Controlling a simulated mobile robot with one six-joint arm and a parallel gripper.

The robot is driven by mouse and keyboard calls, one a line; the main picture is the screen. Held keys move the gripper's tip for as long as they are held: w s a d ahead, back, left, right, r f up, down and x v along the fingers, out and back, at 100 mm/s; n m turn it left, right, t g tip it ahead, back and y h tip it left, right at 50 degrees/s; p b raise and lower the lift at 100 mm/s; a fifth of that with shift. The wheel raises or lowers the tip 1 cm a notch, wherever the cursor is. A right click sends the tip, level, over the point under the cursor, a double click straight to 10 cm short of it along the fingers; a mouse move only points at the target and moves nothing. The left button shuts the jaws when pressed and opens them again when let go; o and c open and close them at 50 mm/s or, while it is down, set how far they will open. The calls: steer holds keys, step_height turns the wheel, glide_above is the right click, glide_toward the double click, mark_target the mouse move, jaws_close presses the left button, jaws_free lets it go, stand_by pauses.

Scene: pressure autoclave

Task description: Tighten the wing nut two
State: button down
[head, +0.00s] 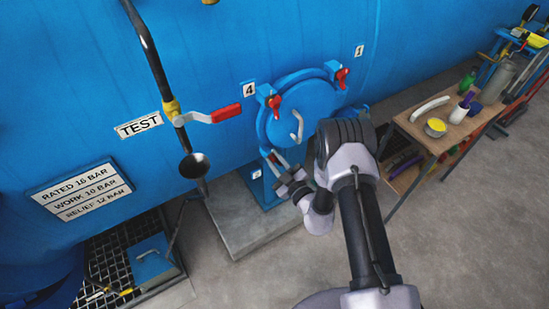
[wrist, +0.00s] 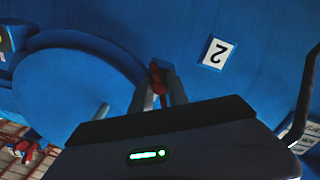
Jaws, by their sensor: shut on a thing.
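The round blue door (head: 300,108) of the autoclave is closed, with a curved grey handle (head: 297,126). It fills the left of the wrist view (wrist: 70,85). My gripper (head: 272,163) is at the door's lower left edge. In the wrist view its fingers (wrist: 159,92) are shut on a red wing nut (wrist: 157,79), beside a plate reading 2 (wrist: 216,52), which appears upside down. The fingers hide part of the nut. Two other red wing nuts, by plate 4 (head: 274,102) and by plate 1 (head: 341,77), show at the door's upper edge.
A red-handled lever (head: 226,113) on the TEST pipe is left of the door. A wooden bench (head: 405,122) with bottles and a yellow tin stands right. A concrete plinth (head: 235,230) lies below. Grey floor is clear in front.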

steer(key=m, duration=0.5)
steer(key=shift+m+p, duration=0.3)
steer(key=shift+m, duration=0.1)
stand_by(0.4)
steer(key=c, duration=1.3)
jaws_free()
steer(key=shift+s, duration=0.1)
steer(key=p+v, duration=0.1)
steer(key=v, duration=1.6)
steer(key=shift+s+d+p, duration=0.1)
steer(key=shift+d+p, duration=0.05)
steer(key=shift+p, duration=0.25)
